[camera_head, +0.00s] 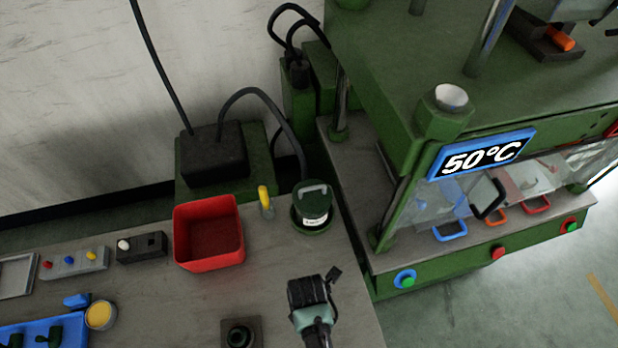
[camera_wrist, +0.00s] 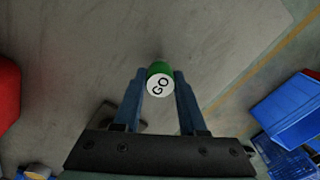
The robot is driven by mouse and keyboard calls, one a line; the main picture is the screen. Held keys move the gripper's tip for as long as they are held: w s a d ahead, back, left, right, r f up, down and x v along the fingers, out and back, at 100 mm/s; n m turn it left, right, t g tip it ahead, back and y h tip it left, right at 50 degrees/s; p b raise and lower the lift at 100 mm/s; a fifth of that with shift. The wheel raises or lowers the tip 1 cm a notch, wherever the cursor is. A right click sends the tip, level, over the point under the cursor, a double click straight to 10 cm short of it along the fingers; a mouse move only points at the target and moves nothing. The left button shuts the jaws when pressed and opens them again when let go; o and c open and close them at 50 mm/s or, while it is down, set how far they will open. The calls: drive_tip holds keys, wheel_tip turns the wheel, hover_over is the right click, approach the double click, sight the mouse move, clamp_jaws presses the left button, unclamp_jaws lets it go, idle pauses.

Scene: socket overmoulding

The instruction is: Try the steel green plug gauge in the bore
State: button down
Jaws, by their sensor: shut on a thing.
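My gripper (camera_wrist: 160,78) is shut on the green plug gauge (camera_wrist: 159,68), whose white end face reads "GO" in the wrist view. The gauge sits between the two blue-grey fingers. In the head view my gripper (camera_head: 310,292) is above the front right part of the bench, and the gauge cannot be made out there. A square block with a dark round bore (camera_head: 240,334) lies on the bench at the bottom edge of the head view, left of my gripper. The gauge is apart from it.
A red bin (camera_head: 208,262) and a green canister (camera_head: 313,208) stand behind my gripper. A blue tray (camera_head: 30,331) with dark green pieces and a yellow-topped round pot (camera_head: 100,315) are at left. The green press (camera_head: 440,268) with a 50°C display (camera_head: 482,155) stands at right.

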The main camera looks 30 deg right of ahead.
wheel_tip(320, 180, up, 9)
drive_tip(key=shift+w+a+f, duration=0.1)
drive_tip(key=shift+a+f, duration=0.05)
drive_tip(key=w+a+r+n+p, duration=0.1)
drive_tip(key=w+a+n+p, duration=0.1)
drive_tip(key=a, duration=0.6)
drive_tip(key=w+a+r+n+p, duration=0.1)
drive_tip(key=a+n, duration=0.3)
drive_tip(key=a, duration=0.4)
drive_tip(key=shift+w+p, duration=0.65)
drive_tip(key=shift+p, duration=0.15)
drive_tip(key=shift+p, duration=0.3)
drive_tip(key=b, duration=0.3)
hover_over(231, 334)
drive_tip(key=s, duration=0.1)
drive_tip(key=shift+f, duration=2.15)
drive_tip(key=shift+d, duration=0.45)
drive_tip(key=shift+p, duration=0.85)
drive_tip(key=shift+f+b, duration=0.35)
drive_tip(key=shift+f, duration=0.1)
